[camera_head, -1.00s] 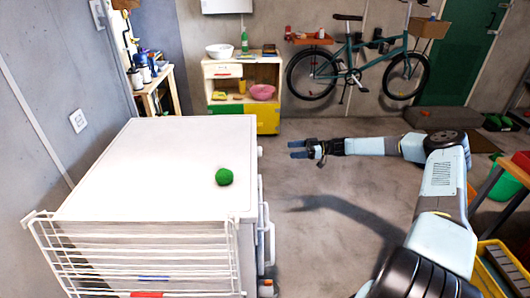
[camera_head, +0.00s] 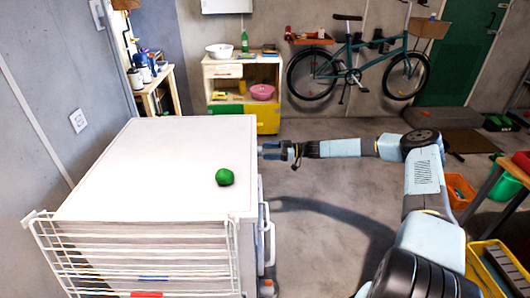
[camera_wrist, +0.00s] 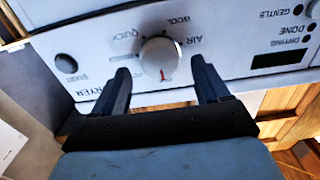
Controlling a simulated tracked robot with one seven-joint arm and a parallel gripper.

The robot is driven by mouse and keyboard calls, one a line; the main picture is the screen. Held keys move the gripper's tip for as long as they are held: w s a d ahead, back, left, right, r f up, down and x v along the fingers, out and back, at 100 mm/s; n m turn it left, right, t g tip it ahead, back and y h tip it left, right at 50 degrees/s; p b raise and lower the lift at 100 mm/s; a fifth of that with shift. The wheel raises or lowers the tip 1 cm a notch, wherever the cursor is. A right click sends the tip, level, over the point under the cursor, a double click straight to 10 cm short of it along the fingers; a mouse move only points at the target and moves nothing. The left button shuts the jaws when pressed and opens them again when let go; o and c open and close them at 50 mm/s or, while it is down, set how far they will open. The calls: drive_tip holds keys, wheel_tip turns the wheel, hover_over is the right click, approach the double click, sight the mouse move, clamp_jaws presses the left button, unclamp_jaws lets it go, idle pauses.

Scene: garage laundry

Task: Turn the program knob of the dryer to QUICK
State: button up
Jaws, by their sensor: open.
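The white dryer (camera_head: 165,150) stands at the left in the head view, its front facing right and mostly hidden. In the wrist view its panel (camera_wrist: 95,50) shows upside down. The round program knob (camera_wrist: 160,60) has a red mark pointing down in the picture, at a partly hidden label. The QUICK label (camera_wrist: 130,33) is at the knob's upper left, with WOOL above and AIR at the right. My gripper (camera_wrist: 160,70) is open, its fingers on either side of the knob in the picture; I cannot tell whether they touch it. It also shows beside the dryer's front (camera_head: 262,150).
A green ball (camera_head: 225,177) lies on the dryer top. A white wire rack (camera_head: 140,258) is at its near side. A START button (camera_wrist: 66,63) and a dark display (camera_wrist: 280,58) flank the knob. The floor (camera_head: 320,205) right of the dryer is clear.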

drive_tip(key=shift+a, duration=0.95)
drive_tip(key=c, duration=1)
